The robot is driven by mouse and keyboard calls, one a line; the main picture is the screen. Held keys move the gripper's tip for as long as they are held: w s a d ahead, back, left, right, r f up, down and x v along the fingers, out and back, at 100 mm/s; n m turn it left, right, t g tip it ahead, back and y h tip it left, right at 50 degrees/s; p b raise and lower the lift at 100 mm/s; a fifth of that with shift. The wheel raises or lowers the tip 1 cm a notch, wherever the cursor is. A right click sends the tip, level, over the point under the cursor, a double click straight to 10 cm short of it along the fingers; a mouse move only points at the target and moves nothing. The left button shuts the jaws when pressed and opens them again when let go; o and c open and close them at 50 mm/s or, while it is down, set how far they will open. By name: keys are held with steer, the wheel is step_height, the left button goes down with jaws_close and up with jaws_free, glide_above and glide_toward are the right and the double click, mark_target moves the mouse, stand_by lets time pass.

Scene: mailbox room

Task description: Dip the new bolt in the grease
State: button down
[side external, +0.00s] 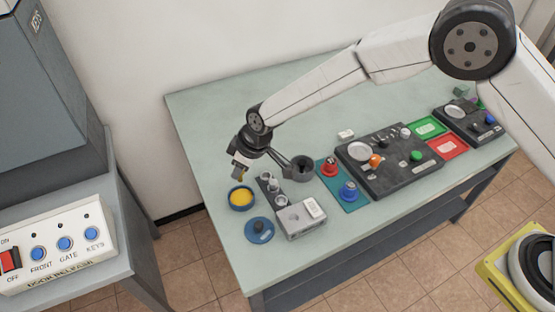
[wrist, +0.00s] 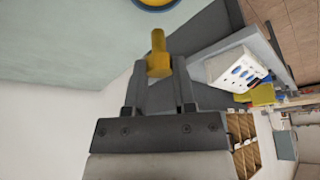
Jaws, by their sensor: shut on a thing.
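My gripper (side external: 239,172) is shut on a yellow bolt (wrist: 158,58) and is just above the grease dish in the side view. In the wrist view the bolt sticks out past my fingertips (wrist: 159,70), and all its visible surface is yellow. I cannot tell whether that is the bolt's own colour or a coat of grease. The grease (side external: 241,197) is yellow and fills a round blue dish (side external: 241,208) on the table. The dish's edge (wrist: 155,8) shows at the top of the wrist view, apart from the bolt.
A blue disc with a knob (side external: 260,231) and a grey block (side external: 299,220) stand near the dish. A dark round holder (side external: 302,167), a teal plate (side external: 333,190) with red and blue knobs, and a black panel (side external: 380,187) lie farther right. The table's back left (side external: 205,115) is clear.

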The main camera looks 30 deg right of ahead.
mark_target(240, 181)
steer(key=shift+w+a+f, duration=0.1)
steer(key=shift+a, duration=0.15)
steer(key=shift+f, duration=2.95)
steer(key=shift+f, duration=0.65)
stand_by(0.9)
steer(key=shift+r, duration=0.15)
steer(key=shift+r, duration=3.4)
